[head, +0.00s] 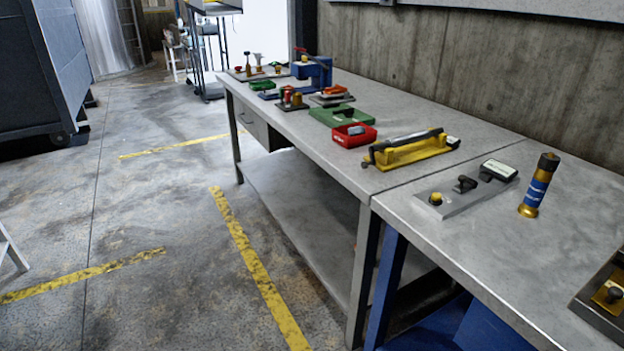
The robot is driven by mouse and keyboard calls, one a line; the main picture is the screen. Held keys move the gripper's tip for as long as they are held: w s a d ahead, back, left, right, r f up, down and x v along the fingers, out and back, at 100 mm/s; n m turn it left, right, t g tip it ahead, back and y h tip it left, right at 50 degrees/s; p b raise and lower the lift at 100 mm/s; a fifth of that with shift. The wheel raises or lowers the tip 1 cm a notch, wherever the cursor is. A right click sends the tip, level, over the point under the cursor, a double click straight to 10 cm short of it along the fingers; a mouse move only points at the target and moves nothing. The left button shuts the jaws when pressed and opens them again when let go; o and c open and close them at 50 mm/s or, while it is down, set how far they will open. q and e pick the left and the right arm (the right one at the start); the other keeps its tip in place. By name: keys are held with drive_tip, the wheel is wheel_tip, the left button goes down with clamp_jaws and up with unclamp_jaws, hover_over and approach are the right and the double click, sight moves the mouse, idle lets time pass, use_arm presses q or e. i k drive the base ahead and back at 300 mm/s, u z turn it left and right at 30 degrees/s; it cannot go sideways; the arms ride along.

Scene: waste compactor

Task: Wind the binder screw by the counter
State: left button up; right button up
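A grey plate (450,203) lies on the near metal bench. It carries a small yellow knob (435,199) at its left end and a dark clamp-like part (466,184) near its middle. A dark box with a pale face (498,170), which looks like a counter, sits at the plate's far right end. I cannot tell for certain which part is the binder screw, and its thread is too small to make out. Neither of my grippers is in view.
A blue and brass cylinder (537,187) stands upright right of the plate. A yellow fixture with a black bar (410,150), a red bin (354,135) and a green tray (338,115) lie farther back.

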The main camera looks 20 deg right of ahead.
sight(403, 140)
drive_tip(key=u, duration=0.65)
drive_tip(key=k, duration=0.9)
drive_tip(key=u, duration=0.45)
drive_tip(key=i, duration=2.55)
drive_tip(key=z, duration=0.95)
drive_tip(key=i, duration=2)
drive_tip(key=z, duration=2.25)
drive_tip(key=i, duration=0.85)
drive_tip(key=z, duration=0.8)
